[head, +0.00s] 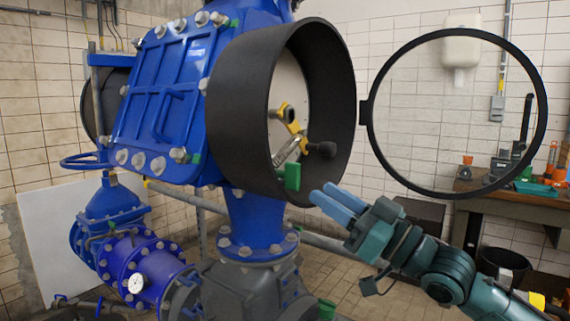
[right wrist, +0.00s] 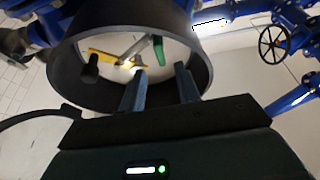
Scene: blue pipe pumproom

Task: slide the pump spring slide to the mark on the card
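A black round housing (head: 235,110) on the blue pump stands open. Inside it are a yellow lever part (head: 290,118), a black knob (head: 322,149), a grey metal bar (head: 287,153) and a green block (head: 292,177). I cannot tell which of these is the spring slide, and no mark on a card can be made out. My right gripper (head: 320,192) is at the lower right of the housing's mouth. In the right wrist view its two fingers (right wrist: 160,70) are apart with nothing between them, pointing into the housing. My left gripper is not in view.
A round clear cover with a black rim (head: 374,146) is swung open to the right of the housing. A workbench (head: 490,190) with tools stands at the right by the tiled wall. A blue handwheel (head: 85,161) is at the left.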

